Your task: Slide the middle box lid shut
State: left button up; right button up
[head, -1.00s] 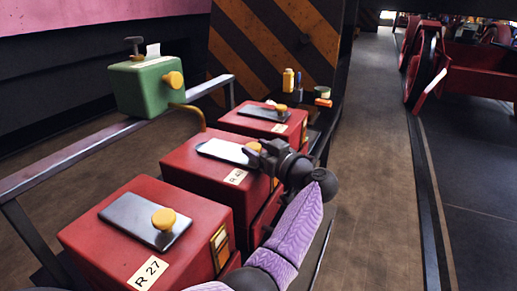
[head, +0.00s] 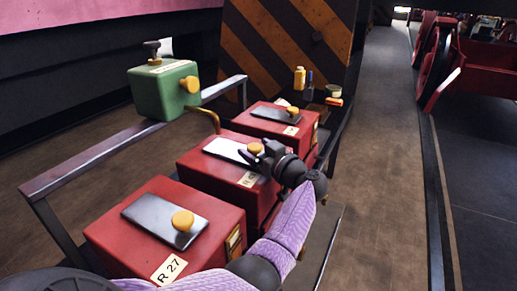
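The middle red box (head: 205,174) stands in a row of three red boxes. Its lid (head: 224,150) is a flat plate that looks bright and pale, with a yellow knob (head: 255,148) near its right end. My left gripper (head: 262,157) is at the knob, its dark fingers close beside it and partly over the box's right top edge. Whether the fingers touch or grip the knob is not clear. The gripper also partly covers the box's label. My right gripper is not in view.
The near red box (head: 130,235), labelled R 27, and the far red box (head: 255,122) have dark lids with yellow knobs. A green box (head: 160,95) sits by a metal rail (head: 90,160) at left. Small bottles (head: 300,78) stand behind. The floor at right (head: 375,180) is clear.

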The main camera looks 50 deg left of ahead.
pick_arm(q)
jog(key=shift+d, duration=0.1)
jog(key=d+p, duration=0.3)
jog(key=d, duration=0.6)
jog(key=shift+s+d, duration=0.4)
jog(key=shift+s, duration=0.05)
